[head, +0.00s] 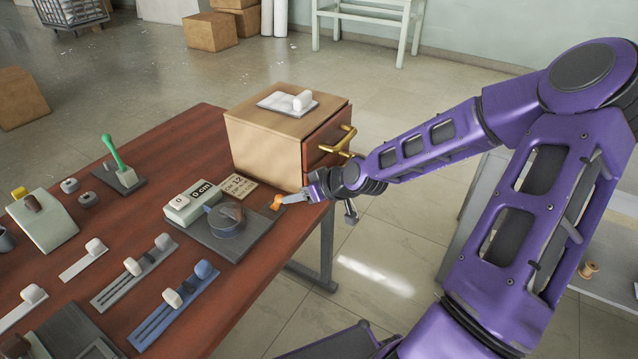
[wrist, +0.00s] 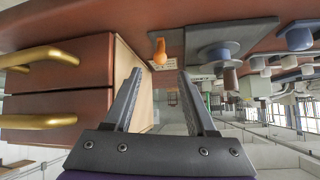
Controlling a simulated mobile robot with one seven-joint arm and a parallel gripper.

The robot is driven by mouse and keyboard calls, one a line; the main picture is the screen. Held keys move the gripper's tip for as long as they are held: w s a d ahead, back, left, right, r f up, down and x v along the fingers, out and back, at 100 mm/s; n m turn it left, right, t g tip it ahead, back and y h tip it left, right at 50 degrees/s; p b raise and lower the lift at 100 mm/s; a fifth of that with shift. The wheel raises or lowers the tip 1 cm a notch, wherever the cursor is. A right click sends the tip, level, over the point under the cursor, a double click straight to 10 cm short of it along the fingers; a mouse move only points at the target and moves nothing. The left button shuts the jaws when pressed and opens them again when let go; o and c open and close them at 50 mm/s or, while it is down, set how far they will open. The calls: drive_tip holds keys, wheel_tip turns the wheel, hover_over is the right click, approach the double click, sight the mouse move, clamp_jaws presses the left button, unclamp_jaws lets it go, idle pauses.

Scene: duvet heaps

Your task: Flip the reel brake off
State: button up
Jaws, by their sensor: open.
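A reel (head: 232,218) with a blue-grey drum sits on a dark grey plate (head: 205,237) near the table's right edge. A white counter box (head: 191,203) marked "0 cm" stands beside it. A small orange lever (head: 277,202), which looks like the brake, is at the plate's right end. It also shows in the wrist view (wrist: 160,50), just beyond and between my fingertips. My gripper (head: 288,199) is open and empty, its fingers (wrist: 160,74) apart and pointing at the orange lever. Whether a finger touches it cannot be told.
A wooden drawer box (head: 268,146) with brass handles (head: 342,141) stands close behind my gripper. A printed card (head: 238,187) lies by the reel. Sliders (head: 178,292), a green-handled lever (head: 117,157) and other devices fill the table's left.

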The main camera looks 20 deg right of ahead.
drive_tip(key=p+v, duration=0.2)
drive_tip(key=v, duration=0.6)
drive_tip(key=shift+s+r+p, duration=0.15)
drive_tip(key=shift+s+p, duration=0.05)
drive_tip(key=shift+p, duration=0.1)
drive_tip(key=shift+d, duration=0.1)
